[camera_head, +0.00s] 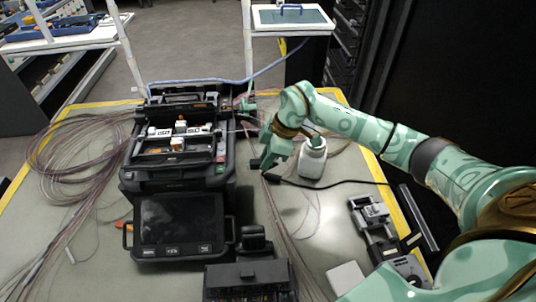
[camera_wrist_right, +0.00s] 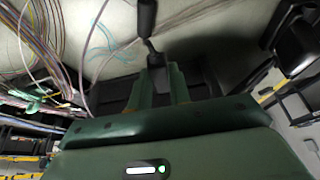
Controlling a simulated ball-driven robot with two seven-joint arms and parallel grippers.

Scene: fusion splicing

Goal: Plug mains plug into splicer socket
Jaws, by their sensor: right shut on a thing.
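The black mains plug (camera_head: 272,178) is at my right gripper (camera_head: 266,164), just right of the splicer, with a black cable running off to the right. In the right wrist view, my right gripper (camera_wrist_right: 161,78) has its green fingers shut on the dark plug (camera_wrist_right: 155,59). The black fusion splicer (camera_head: 181,150) stands on the mat with its lid up and its screen (camera_head: 180,221) at the front. The plug is beside the splicer's right side, apart from its body as far as I can tell. I cannot make out the socket. My left gripper is not in view.
A white bottle (camera_head: 312,158) stands close right of my right gripper. Loose fibres (camera_head: 85,160) spread left of the splicer. A grey metal device (camera_head: 375,220) is at the right, and a black box (camera_head: 248,280) is at the front.

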